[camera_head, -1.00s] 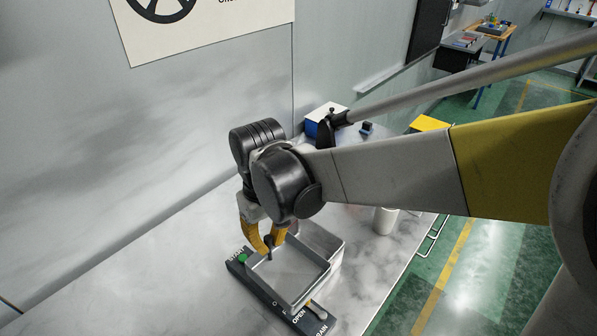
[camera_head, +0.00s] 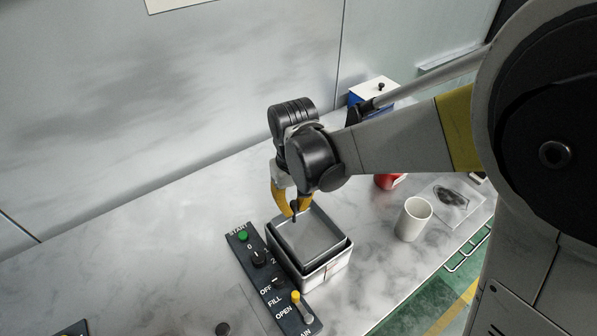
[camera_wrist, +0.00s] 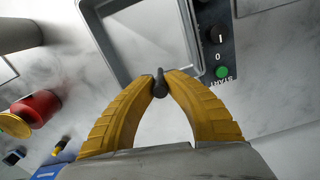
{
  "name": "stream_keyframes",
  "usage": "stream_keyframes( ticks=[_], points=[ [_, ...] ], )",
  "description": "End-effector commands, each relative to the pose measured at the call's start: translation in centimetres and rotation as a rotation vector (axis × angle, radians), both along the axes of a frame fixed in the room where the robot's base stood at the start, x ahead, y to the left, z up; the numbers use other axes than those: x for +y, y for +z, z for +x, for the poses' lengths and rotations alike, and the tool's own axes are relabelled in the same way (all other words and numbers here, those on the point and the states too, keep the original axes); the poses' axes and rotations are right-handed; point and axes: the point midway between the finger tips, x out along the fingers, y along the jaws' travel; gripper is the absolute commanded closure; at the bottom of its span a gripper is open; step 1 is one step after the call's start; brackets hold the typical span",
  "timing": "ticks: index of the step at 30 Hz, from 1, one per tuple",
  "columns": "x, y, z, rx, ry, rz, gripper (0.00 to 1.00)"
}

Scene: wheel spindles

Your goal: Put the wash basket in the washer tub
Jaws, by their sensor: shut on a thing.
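The wash basket (camera_head: 309,238) is a square grey tray with a thin rim. In the head view it sits level within the outline of the washer tub (camera_head: 330,273), a white box with a dark inner edge. I cannot tell whether it rests on the tub's floor. My gripper (camera_head: 294,212) is above its far edge, with yellow fingers pointing down. In the wrist view my gripper (camera_wrist: 160,82) is shut on a small dark knob at the edge of the basket (camera_wrist: 110,50). The tub's inside is mostly hidden by the basket.
A dark control panel (camera_head: 262,268) with a green button, knobs and a yellow-tipped lever stands against the tub's left side. A white cup (camera_head: 413,219) and a red object (camera_head: 388,182) stand to the right. A blue and white box (camera_head: 371,94) is at the back.

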Motion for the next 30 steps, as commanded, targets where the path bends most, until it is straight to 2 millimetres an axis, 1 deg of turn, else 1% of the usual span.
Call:
stream_keyframes(
  ticks=[1, 3, 8, 10, 16, 18, 24, 27, 28, 30],
  points=[
    [0.0, -1.3, 0.0, 0.000, 0.000, 0.000, 1.00],
    [0.0, -2.1, 0.0, 0.000, 0.000, 0.000, 1.00],
    [0.0, -3.0, 0.0, 0.000, 0.000, 0.000, 1.00],
    [0.0, -3.8, 0.0, 0.000, 0.000, 0.000, 1.00],
    [0.0, -7.0, 0.0, 0.000, 0.000, 0.000, 1.00],
    [0.0, -7.3, 0.0, 0.000, 0.000, 0.000, 1.00],
    [0.0, -7.2, 0.0, 0.000, 0.000, 0.000, 1.00],
    [0.0, -7.5, 0.0, 0.000, 0.000, 0.000, 1.00],
    [0.0, -7.5, 0.0, 0.000, 0.000, 0.000, 0.84],
    [0.0, -7.4, 0.0, 0.000, 0.000, 0.000, 0.66]
  ],
)
